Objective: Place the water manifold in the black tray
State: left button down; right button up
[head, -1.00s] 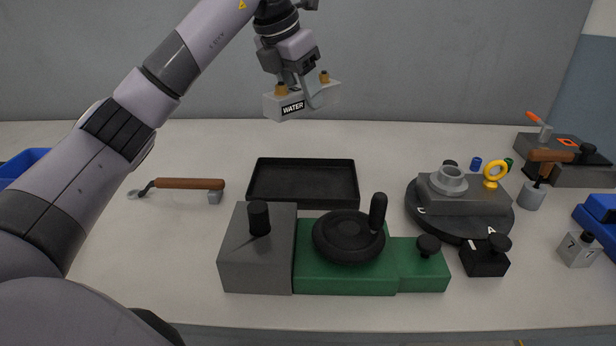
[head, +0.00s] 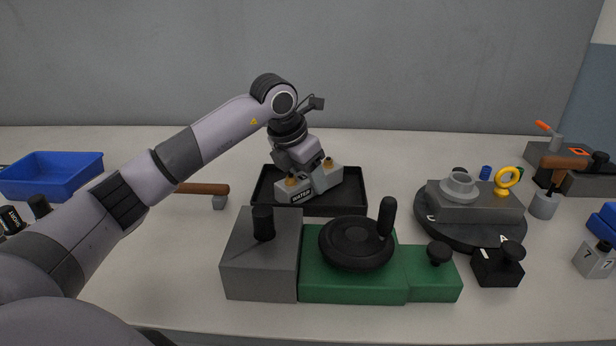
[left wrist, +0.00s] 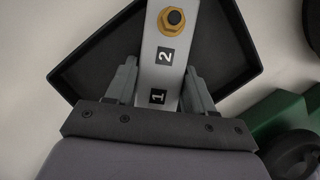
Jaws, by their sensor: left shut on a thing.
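The water manifold (head: 331,179) is a light grey block with brass fittings and a black WATER label. My left gripper (head: 309,184) is shut on it and holds it over the black tray (head: 361,193). I cannot tell whether the manifold touches the tray floor. My right gripper is not in view.
A grey block (head: 258,262) and a green base (head: 330,282) with a black handwheel (head: 356,244) stand just in front of the tray. A wooden-handled tool (head: 205,188) lies to its left. A round black turntable (head: 445,232) is to its right. A blue bin (head: 55,172) is far left.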

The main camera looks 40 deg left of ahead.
pick_arm(q)
jog(key=shift+f, duration=0.1)
jog(key=shift+c, duration=2)
grip_release()
jog(key=p+v, duration=0.1)
jog(key=v, duration=1.1)
jog(key=shift+f, duration=0.1)
jog(key=shift+s+r, duration=0.1)
jog(key=shift+r, duration=0.1)
jog(key=shift+f, duration=0.1)
